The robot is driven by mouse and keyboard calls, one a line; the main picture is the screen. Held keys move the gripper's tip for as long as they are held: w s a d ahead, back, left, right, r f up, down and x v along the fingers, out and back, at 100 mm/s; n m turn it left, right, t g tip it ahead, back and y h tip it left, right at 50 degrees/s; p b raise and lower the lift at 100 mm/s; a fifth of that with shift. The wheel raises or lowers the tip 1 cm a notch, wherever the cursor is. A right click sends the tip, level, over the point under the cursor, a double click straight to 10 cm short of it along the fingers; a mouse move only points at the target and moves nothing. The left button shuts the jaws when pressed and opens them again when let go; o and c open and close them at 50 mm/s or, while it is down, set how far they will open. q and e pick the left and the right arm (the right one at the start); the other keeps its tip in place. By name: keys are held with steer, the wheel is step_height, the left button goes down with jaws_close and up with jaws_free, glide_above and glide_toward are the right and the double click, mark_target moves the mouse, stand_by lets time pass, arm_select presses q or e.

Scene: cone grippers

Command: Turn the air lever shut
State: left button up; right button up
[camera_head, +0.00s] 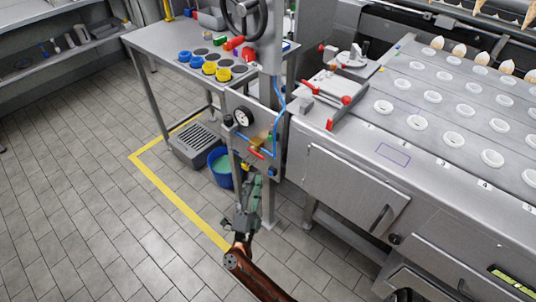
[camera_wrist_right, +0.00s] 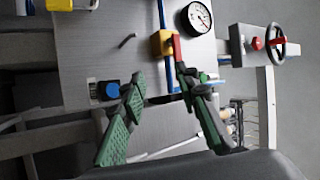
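The air lever is a red handle (camera_head: 256,153) on a yellow valve body (camera_head: 258,142), on the grey panel below the pressure gauge (camera_head: 242,117). In the right wrist view the red lever (camera_wrist_right: 177,47) runs down from the side of the yellow valve (camera_wrist_right: 160,43), its lower end close to the tip of one finger. My right gripper (camera_wrist_right: 161,76) has green-padded fingers standing wide apart with nothing between them. In the head view my right gripper (camera_head: 247,182) is just below the lever. Whether a finger touches the lever cannot be told. My left gripper is not in view.
Blue hoses (camera_head: 276,110) run along the panel. A blue bucket (camera_head: 219,167) and grey step (camera_head: 194,145) stand under the bench. A large steel machine (camera_head: 352,180) stands right; the floor left is clear.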

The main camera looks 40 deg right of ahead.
mark_target(259, 157)
steer(key=r+m+g, duration=0.2)
steer(key=w+r+m+g+p, duration=0.1)
steer(key=r+m+g, duration=0.1)
steer(key=m+g, duration=0.1)
steer(key=r+m+g, duration=0.2)
steer(key=shift+w+d+g+p, duration=0.1)
steer(key=shift+w+g+p, duration=0.15)
steer(key=shift+g+p, duration=0.15)
steer(key=d+m+g, duration=0.1)
steer(key=w+d+m+g+y, duration=0.1)
steer(key=d, duration=0.1)
steer(key=d+m+g+y, duration=0.1)
steer(key=shift+w+d+r+g+b, duration=0.15)
steer(key=shift+d+r+g+b, duration=0.15)
steer(key=shift+r+b, duration=0.1)
steer(key=shift+d+r, duration=0.1)
steer(key=shift+d, duration=0.2)
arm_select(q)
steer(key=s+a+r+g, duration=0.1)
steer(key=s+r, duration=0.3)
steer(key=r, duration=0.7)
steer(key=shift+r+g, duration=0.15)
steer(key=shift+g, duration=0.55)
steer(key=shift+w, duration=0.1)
arm_select(e)
jaws_close()
